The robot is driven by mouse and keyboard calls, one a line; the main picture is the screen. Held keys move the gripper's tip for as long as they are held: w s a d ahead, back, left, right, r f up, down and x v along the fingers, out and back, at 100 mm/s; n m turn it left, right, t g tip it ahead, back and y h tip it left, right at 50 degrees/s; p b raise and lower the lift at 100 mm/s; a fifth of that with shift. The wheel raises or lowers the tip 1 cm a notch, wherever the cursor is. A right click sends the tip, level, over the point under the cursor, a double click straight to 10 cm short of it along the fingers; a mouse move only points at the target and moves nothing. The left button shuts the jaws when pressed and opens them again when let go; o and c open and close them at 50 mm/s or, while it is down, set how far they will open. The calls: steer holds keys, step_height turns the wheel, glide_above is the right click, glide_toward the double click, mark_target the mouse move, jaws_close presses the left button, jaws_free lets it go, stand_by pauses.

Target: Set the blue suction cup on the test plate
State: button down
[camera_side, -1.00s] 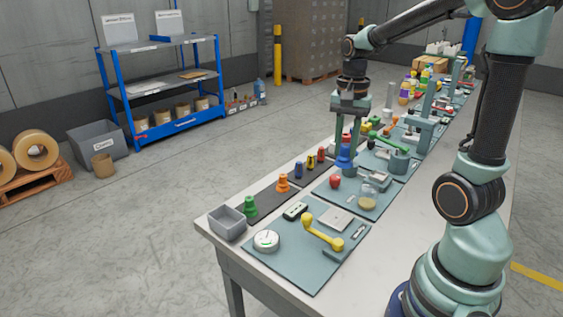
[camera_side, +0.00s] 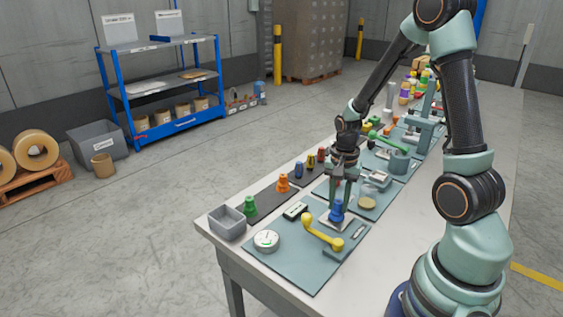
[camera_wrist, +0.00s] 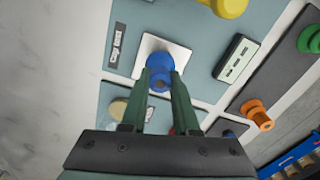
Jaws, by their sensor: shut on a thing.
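The blue suction cup (camera_side: 337,213) is between the fingers of my gripper (camera_side: 338,199), which is shut on it. In the wrist view the blue suction cup (camera_wrist: 159,63) shows at the tips of my gripper (camera_wrist: 162,77). The test plate (camera_side: 323,219) is a pale square plate on the grey-green mat, and it is partly hidden by the cup. In the wrist view the cup lies over the test plate (camera_wrist: 149,44), near its lower middle. The cup looks upright, at or just above the plate; I cannot tell whether they touch.
A round gauge (camera_side: 266,241) and a small green-and-white device (camera_side: 295,210) are to the left. Green (camera_side: 250,207) and orange (camera_side: 283,183) cups stand on a dark strip by a grey bin (camera_side: 227,222).

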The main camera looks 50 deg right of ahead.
mark_target(338, 201)
steer(key=shift+f, duration=0.3)
steer(key=c, duration=0.7)
jaws_free()
steer(key=shift+o, duration=0.2)
step_height(338, 201, up, 12)
steer(key=a+r+n+t, duration=0.2)
steer(key=a+r+n, duration=0.2)
steer(key=a+n, duration=0.3)
steer(key=s+a+r+n+t, duration=0.1)
steer(key=a+r+n+t, duration=0.2)
steer(key=a+r+n, duration=0.2)
steer(key=a+n, duration=0.2)
steer(key=n, duration=0.1)
steer(key=shift+s+a+r+t, duration=0.25)
steer(key=shift+a+t, duration=0.05)
steer(key=shift+a, duration=0.05)
